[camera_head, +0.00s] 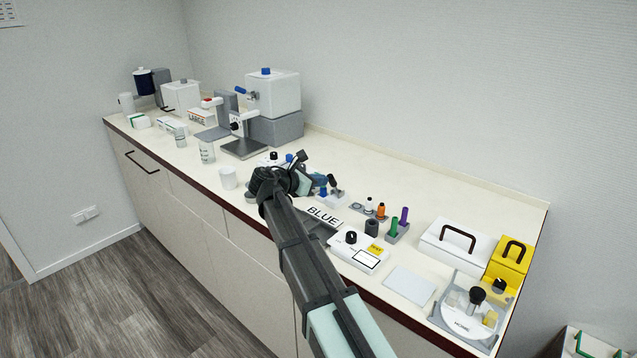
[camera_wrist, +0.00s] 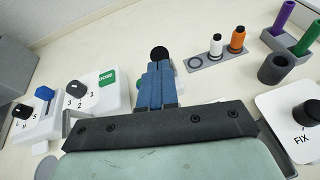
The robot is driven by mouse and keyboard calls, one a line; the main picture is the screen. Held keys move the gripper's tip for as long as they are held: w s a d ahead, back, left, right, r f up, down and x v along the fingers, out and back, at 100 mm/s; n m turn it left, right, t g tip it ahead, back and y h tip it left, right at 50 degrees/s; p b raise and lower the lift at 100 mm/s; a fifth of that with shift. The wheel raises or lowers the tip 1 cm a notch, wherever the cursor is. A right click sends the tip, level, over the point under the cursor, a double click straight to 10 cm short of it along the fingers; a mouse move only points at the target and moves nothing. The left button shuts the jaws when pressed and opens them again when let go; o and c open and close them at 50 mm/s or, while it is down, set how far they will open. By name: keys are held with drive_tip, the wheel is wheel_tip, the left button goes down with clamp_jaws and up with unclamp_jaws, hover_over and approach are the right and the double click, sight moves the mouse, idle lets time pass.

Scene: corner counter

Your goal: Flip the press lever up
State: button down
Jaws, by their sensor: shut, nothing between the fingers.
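A lever with a round black knob (camera_head: 332,178) stands on a small light base (camera_head: 333,201) near the middle of the counter. I see no label naming it as the press lever. My gripper (camera_head: 322,188) is beside it, its blue fingers shut and empty. In the wrist view the knob (camera_wrist: 159,53) shows just beyond the fingertips of my gripper (camera_wrist: 158,68). The fingers hide the lever's stem and most of its base there. I cannot tell whether fingers and knob touch.
A grey holder (camera_wrist: 215,57) with white and orange vials and a dark cup (camera_wrist: 278,69) stand to the right. Bare counter (camera_head: 400,178) lies behind.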

drive_tip(key=shift+w+d+r+g, duration=0.15)
drive_tip(key=shift+r+g, duration=0.05)
drive_tip(key=shift+g, duration=0.1)
drive_tip(key=w+d+r+g+y, duration=0.1)
drive_tip(key=w+d+g+y, duration=0.1)
drive_tip(key=w+d+r+g+y, duration=0.1)
drive_tip(key=w+r+g+y, duration=0.1)
drive_tip(key=y, duration=0.1)
drive_tip(key=shift+d+n, duration=0.3)
drive_tip(key=shift+d, duration=0.1)
drive_tip(key=shift+w+d, duration=1.45)
drive_tip(key=shift+d, duration=0.1)
drive_tip(key=w+d+r+v, duration=0.1)
drive_tip(key=v, duration=1.2)
drive_tip(key=shift+w, duration=0.3)
